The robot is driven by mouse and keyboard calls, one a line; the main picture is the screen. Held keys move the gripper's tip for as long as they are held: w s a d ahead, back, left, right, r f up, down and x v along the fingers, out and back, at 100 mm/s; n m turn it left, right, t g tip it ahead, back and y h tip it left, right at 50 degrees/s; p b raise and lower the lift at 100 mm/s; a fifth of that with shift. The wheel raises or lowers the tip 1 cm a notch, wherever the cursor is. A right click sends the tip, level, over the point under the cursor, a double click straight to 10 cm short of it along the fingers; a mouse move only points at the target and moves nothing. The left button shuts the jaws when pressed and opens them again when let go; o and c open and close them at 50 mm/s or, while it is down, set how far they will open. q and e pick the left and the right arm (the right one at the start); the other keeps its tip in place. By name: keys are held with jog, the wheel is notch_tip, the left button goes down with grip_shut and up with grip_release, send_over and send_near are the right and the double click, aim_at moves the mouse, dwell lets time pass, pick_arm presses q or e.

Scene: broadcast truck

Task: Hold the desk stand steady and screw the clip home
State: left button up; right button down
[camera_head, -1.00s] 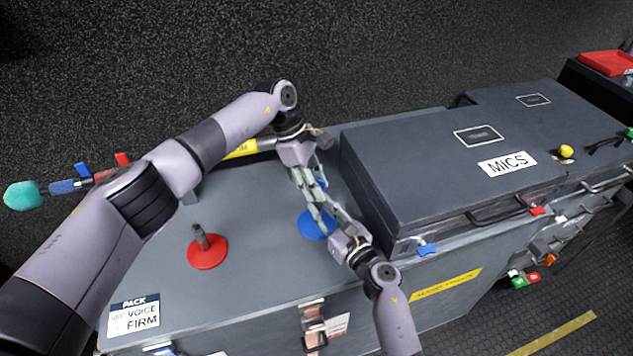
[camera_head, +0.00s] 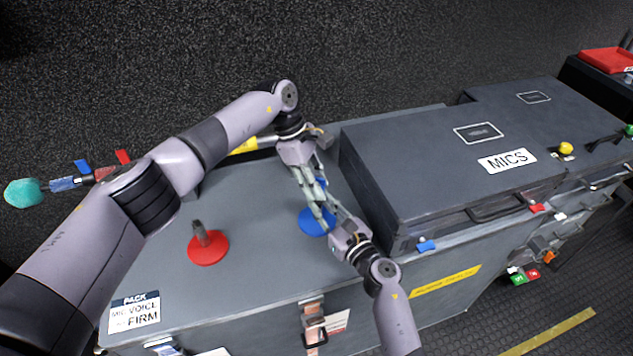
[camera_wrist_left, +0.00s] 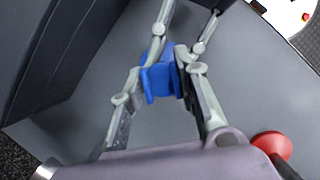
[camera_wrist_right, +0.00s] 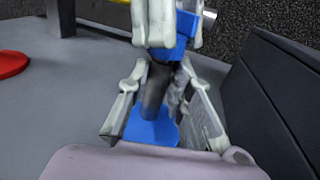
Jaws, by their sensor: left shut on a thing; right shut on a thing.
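The blue desk stand shows its round blue base (camera_head: 312,222) on the grey case top in the head view. In the right wrist view its dark stem (camera_wrist_right: 153,92) rises upright from the blue base (camera_wrist_right: 150,130). The blue clip (camera_wrist_left: 160,80) is at the stem's top; it also shows in the right wrist view (camera_wrist_right: 172,47). My left gripper (camera_head: 319,188) is shut on the clip from above and behind. My right gripper (camera_head: 327,208) is shut on the stem below it. The fingers hide the joint between clip and stem, so its seating cannot be seen.
A second stand with a red base (camera_head: 208,247) and bare dark stem is to the left. The raised dark MICS case (camera_head: 440,165) stands close on the right. A PACK label (camera_head: 134,313) is at the front left. The case top between the red stand and label is clear.

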pick_arm(q)
jog(key=shift+d+y, duration=0.1)
jog(key=shift+y, duration=0.2)
jog(key=shift+w+r, duration=0.1)
jog(key=shift+r, duration=0.3)
dwell(0.6)
jog(key=shift+a+f, duration=0.2)
jog(key=shift+f, duration=0.8)
grip_shut()
jog(key=shift+r, duration=0.1)
jog(key=shift+d+r, duration=0.2)
jog(key=shift+r, duration=0.1)
jog(key=shift+r, duration=0.4)
dwell(0.9)
